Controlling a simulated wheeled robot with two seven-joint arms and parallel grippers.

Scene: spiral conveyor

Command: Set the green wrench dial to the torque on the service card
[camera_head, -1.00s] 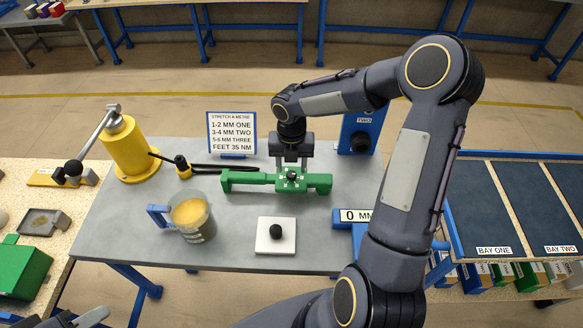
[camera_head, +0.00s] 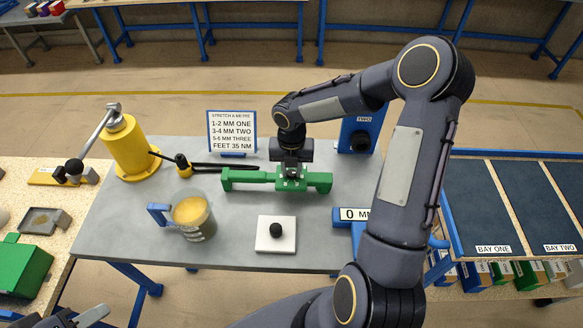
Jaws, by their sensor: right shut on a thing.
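The green wrench (camera_head: 247,178) lies across the middle of the grey table, with its dial (camera_head: 291,174) on top of the right-hand block. My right gripper (camera_head: 291,170) points straight down over the dial and is shut on it; its fingers partly hide the dial, and I cannot read its setting. The service card (camera_head: 232,132) stands behind the wrench and reads "STRETCH A METRE, 1-2 MM ONE, 3-4 MM TWO, 5-6 MM THREE, FEET 35 NM". My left gripper (camera_head: 91,316) shows only in part at the bottom left corner, far from the wrench.
A yellow pump-like device (camera_head: 130,150) with a lever stands at the left. A mug (camera_head: 193,218) and a white plate with a black knob (camera_head: 276,234) are in front. A blue "TWO" block (camera_head: 360,130) stands behind, and a "0 MM" gauge (camera_head: 352,215) is partly hidden by my arm.

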